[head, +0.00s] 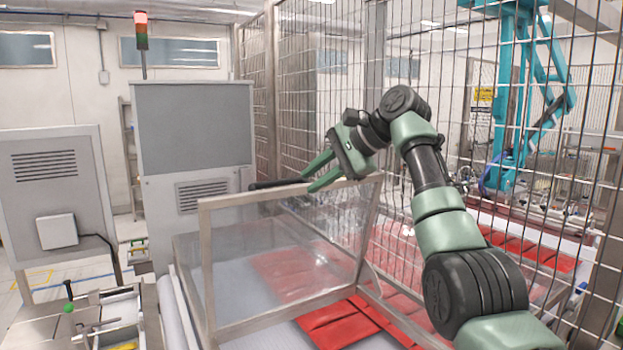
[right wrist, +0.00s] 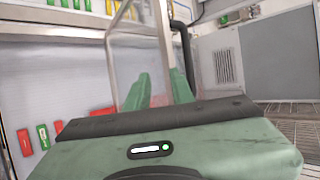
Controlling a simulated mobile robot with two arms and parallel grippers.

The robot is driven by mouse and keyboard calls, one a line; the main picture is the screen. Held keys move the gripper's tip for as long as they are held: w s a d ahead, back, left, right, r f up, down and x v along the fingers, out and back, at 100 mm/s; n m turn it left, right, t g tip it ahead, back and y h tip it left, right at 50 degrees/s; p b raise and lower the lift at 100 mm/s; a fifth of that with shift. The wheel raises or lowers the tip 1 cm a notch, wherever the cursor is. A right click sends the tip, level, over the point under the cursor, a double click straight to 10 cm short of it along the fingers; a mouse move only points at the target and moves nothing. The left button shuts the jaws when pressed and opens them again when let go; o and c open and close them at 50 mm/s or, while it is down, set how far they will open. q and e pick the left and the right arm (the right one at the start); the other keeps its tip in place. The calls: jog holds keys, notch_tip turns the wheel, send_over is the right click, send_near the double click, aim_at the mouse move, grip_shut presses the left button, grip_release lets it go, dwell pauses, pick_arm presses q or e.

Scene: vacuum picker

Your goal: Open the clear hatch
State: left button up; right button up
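The clear hatch (head: 235,248) is a transparent panel box in a metal frame over the conveyor in the head view. Its frame stands tilted up, with red flat packs showing through and below it. A black bar handle (head: 275,184) runs along its top edge; it also shows in the right wrist view (right wrist: 184,45). My right gripper (head: 308,181) is at the right end of this handle, by the top of the frame. Its two green fingers (right wrist: 160,84) are apart, with a gap between them. I cannot tell whether they touch the handle. My left gripper is not in view.
A wire mesh fence (head: 310,90) stands close behind and right of the hatch. A grey cabinet (head: 195,125) stands behind left, and another grey panel (head: 60,165) farther left. A teal robot arm (head: 505,100) is beyond the fence. Red packs (head: 340,322) lie on the white conveyor.

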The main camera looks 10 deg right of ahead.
jog(key=shift+s+d+r+p, duration=0.1)
jog(key=shift+d+r+p, duration=0.25)
jog(key=shift+r, duration=0.55)
jog(key=shift+s+d+r+p, duration=0.1)
jog(key=shift+d+r, duration=0.4)
jog(key=shift+r, duration=0.35)
jog(key=shift+d+r+p, duration=0.25)
jog(key=shift+d+r, duration=0.15)
jog(key=shift+r, duration=0.5)
